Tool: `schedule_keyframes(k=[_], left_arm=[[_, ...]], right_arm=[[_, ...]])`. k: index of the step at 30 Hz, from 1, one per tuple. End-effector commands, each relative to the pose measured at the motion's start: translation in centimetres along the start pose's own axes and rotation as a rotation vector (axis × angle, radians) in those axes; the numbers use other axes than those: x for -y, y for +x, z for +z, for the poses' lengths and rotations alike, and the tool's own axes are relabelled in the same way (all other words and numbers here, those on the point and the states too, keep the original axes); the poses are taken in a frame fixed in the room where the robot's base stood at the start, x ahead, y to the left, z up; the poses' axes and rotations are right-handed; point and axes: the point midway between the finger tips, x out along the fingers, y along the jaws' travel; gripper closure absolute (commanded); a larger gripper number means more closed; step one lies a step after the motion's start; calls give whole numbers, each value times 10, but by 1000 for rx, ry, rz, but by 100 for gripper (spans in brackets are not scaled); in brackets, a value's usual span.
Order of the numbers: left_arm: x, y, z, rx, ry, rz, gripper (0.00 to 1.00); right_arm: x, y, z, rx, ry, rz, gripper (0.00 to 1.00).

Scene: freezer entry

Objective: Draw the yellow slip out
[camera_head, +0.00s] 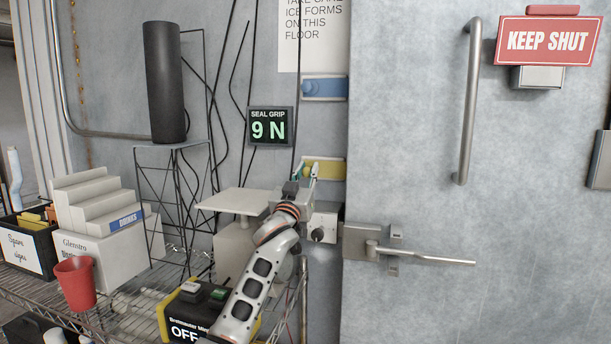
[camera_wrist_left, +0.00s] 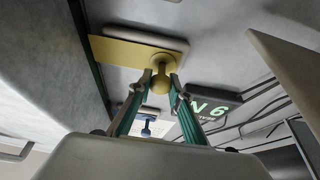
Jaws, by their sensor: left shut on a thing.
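The yellow slip (camera_head: 332,169) sits flat against the wall beside the freezer door's left edge. In the left wrist view the yellow slip (camera_wrist_left: 125,50) is a flat plate with a round yellow knob (camera_wrist_left: 161,68) at one end. My left gripper (camera_head: 313,174) is at the slip's left end, and its arm hides part of what is below. In the left wrist view the green fingers of my left gripper (camera_wrist_left: 160,84) are shut on the knob. My right gripper is not in view.
A blue slip (camera_head: 325,88) is on the wall above. A display (camera_head: 270,127) reads "SEAL GRIP 9 N". The steel door (camera_head: 420,130) has a latch lever (camera_head: 430,259). A small stand (camera_head: 240,201), a black cylinder (camera_head: 163,80) and a red cup (camera_head: 76,283) are to the left.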

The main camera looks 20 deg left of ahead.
Motion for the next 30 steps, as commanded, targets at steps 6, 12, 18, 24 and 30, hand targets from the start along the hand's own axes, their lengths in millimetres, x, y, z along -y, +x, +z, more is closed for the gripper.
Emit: schedule_keyframes(k=[6,12,18,24,30], left_arm=[[-1,0,0,0,-1,1,73],[-1,0,0,0,0,1,64],[-1,-1,0,1,0,1,64],[0,-15,2,1,1,0,64],[0,-46,2,1,1,0,64]], right_arm=[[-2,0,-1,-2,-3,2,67],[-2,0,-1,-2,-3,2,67],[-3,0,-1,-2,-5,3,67],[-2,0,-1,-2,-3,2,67],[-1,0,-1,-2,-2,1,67]])
